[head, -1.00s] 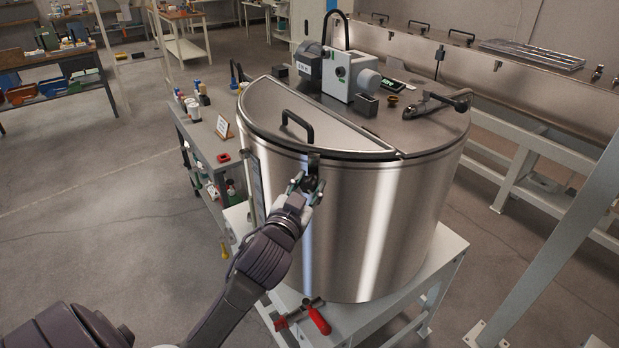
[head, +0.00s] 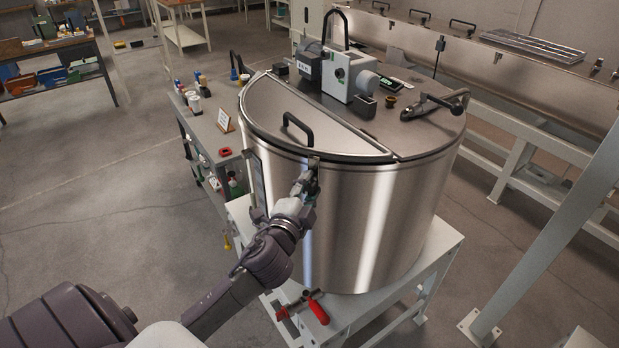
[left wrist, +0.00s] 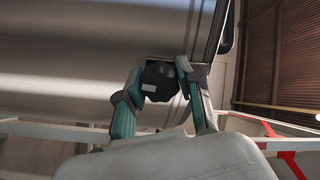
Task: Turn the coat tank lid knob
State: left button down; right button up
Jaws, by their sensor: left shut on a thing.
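The coat tank (head: 375,205) is a large steel drum on a white stand. Its half-moon lid (head: 305,118) lies closed on top, with a black bar handle (head: 297,128). The black lid knob (left wrist: 159,80) sits at the tank's front, just below the lid edge; in the head view my gripper mostly hides it. My left gripper (head: 305,184) is at the tank front under the lid edge. In the left wrist view my left gripper (left wrist: 155,92) has its two fingers on either side of the knob, closed on it. My right gripper is out of view.
A motor unit (head: 345,75) and a pipe fitting (head: 432,105) stand on the tank top. A red-handled valve (head: 317,308) is low at the front. A grey cart (head: 212,150) stands to the left, and a white post (head: 555,220) to the right.

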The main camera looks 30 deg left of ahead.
pick_arm(q)
jog(key=shift+r+m+p, duration=0.1)
jog(key=shift+m+p, duration=0.25)
jog(key=shift+m, duration=0.75)
jog(key=m+p, duration=0.2)
jog(key=m, duration=0.1)
jog(key=shift+r, duration=0.15)
jog(key=m+p, duration=0.2)
jog(key=m, duration=0.3)
jog(key=shift+f, duration=0.25)
